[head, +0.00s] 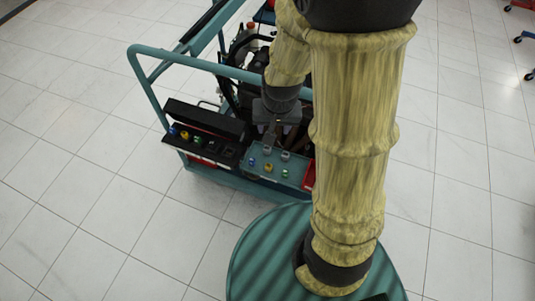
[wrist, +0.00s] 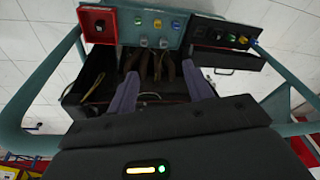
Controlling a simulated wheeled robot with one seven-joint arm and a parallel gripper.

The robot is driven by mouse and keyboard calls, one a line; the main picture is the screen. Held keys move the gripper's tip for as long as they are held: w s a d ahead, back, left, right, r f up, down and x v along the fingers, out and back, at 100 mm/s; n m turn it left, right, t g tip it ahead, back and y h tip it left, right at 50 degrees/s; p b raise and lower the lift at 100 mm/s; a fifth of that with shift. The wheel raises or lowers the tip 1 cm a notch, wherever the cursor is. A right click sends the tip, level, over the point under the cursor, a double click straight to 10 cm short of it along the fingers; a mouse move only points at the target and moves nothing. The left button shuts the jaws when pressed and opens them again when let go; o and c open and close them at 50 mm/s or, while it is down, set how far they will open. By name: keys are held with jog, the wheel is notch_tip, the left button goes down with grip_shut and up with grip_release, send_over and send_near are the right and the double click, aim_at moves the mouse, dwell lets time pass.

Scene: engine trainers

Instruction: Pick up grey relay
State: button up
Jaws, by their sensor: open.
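Two small grey blocks sit at the edge of a teal tray; in the wrist view they are the left grey block (wrist: 143,42) and the right grey block (wrist: 163,43). I cannot tell which is the grey relay. The teal tray (head: 242,172) also holds blue, yellow and green pieces in a row. In the head view a grey block (head: 285,156) shows near the fingers. My gripper (wrist: 160,88) is open, its two purple-grey fingers wide apart with nothing held between them. In the head view my gripper (head: 271,138) is above the tray's far side; the exact height is unclear.
A black case (head: 203,152) with an open lid and coloured pieces stands left of the tray. A red bin (wrist: 84,27) adjoins the tray's other end. Teal frame rails (head: 222,69) and dark engine parts surround the gripper. Tiled floor is clear in front.

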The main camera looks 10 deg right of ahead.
jog(key=w+a+f+m+h+b, duration=0.1)
jog(key=w+f+b, duration=0.1)
jog(key=f, duration=0.4)
jog(key=w+a+f+m+h+b, duration=0.1)
jog(key=w+f+m+b, duration=0.1)
jog(key=w+f, duration=0.2)
jog(key=w+f+m+t+b, duration=0.1)
jog(key=w+f+b, duration=0.1)
jog(key=f, duration=0.8)
jog(key=shift+w+a+m+h, duration=0.4)
jog(key=shift+w, duration=0.35)
jog(key=b, duration=0.1)
send_near(266, 150)
jog(key=x, duration=0.5)
jog(key=shift+f, duration=0.25)
jog(key=shift+x, duration=2.6)
jog(key=shift+w+d, duration=0.1)
